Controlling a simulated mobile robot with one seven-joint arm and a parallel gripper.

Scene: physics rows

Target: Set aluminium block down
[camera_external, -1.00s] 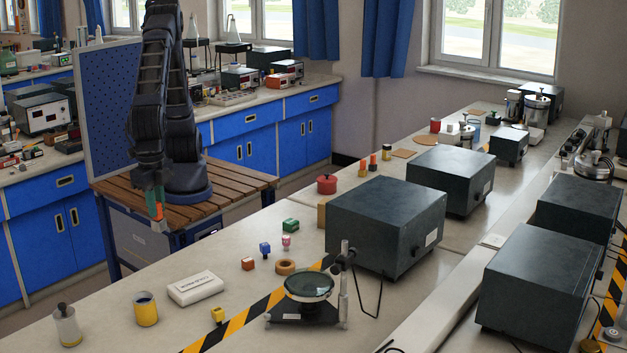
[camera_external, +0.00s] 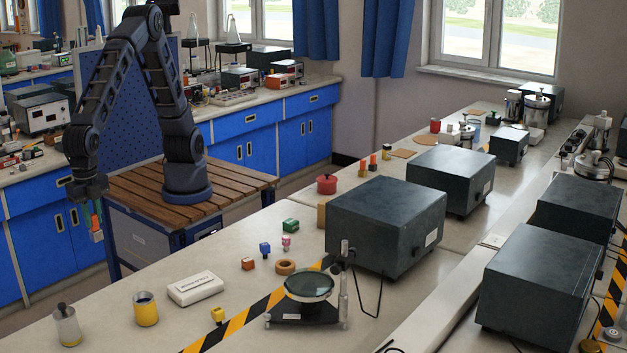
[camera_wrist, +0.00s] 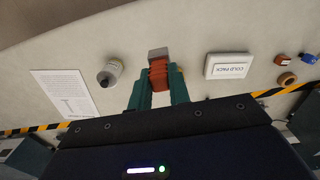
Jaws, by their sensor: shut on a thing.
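My gripper (camera_external: 95,218) hangs pointing down at the left of the external view, to the left of the near bench and in front of the blue cabinets. It is shut on the aluminium block (camera_external: 97,237), a small pale grey block below the fingertips.
A printed sheet (camera_wrist: 66,93) lies left of the bottle (camera_wrist: 110,72) in the wrist view. Bare bench top lies between these things.

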